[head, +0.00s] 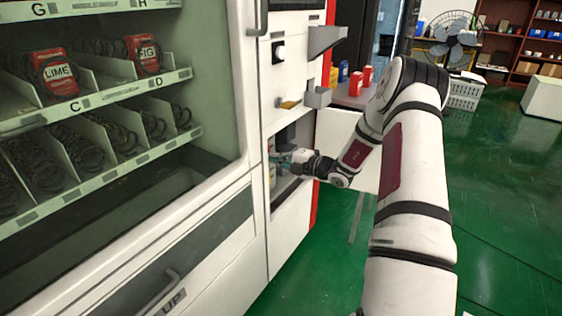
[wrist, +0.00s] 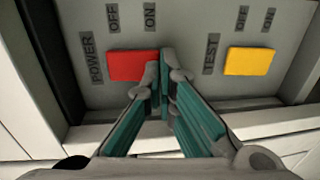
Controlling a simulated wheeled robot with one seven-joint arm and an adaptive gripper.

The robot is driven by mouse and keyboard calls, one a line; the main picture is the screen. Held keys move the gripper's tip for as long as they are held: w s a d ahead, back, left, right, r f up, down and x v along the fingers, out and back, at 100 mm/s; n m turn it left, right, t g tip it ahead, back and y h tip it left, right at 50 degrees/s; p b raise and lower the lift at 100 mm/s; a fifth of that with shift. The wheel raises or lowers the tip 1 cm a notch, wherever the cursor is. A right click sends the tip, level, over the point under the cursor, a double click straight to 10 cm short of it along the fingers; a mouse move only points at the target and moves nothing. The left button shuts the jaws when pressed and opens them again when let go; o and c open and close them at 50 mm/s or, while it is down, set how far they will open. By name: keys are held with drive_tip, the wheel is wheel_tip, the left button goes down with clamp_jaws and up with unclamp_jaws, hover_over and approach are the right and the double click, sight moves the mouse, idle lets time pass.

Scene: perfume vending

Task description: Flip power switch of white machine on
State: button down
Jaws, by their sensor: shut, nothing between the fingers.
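The white machine (head: 292,232) stands in the middle of the head view with its lower compartment open. In the wrist view, a grey panel carries the red power switch (wrist: 130,65), with OFF above its left part and ON above its right part. My gripper (wrist: 163,72) is shut and empty. Its fingertips are at the right end of the red switch and cover a bit of it; I cannot tell whether they touch. In the head view my gripper (head: 280,160) reaches into the compartment. The switch's tilt is unclear.
A yellow test switch (wrist: 251,61) sits to the right on the same panel. The compartment's open white door (head: 338,140) stands close beside my arm. A glass-fronted cabinet with red LIME (head: 55,72) and FIG boxes fills the left. Green floor lies open at right.

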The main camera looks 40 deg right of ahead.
idle(0.3)
drive_tip(key=s+d+f+t+p, duration=0.1)
drive_tip(key=s+d+f+p, duration=0.1)
drive_tip(key=s, duration=1)
drive_tip(key=shift+s+d+p, duration=0.15)
drive_tip(key=shift+d+p, duration=0.65)
drive_tip(key=shift+d, duration=0.4)
drive_tip(key=shift+a+r, duration=0.1)
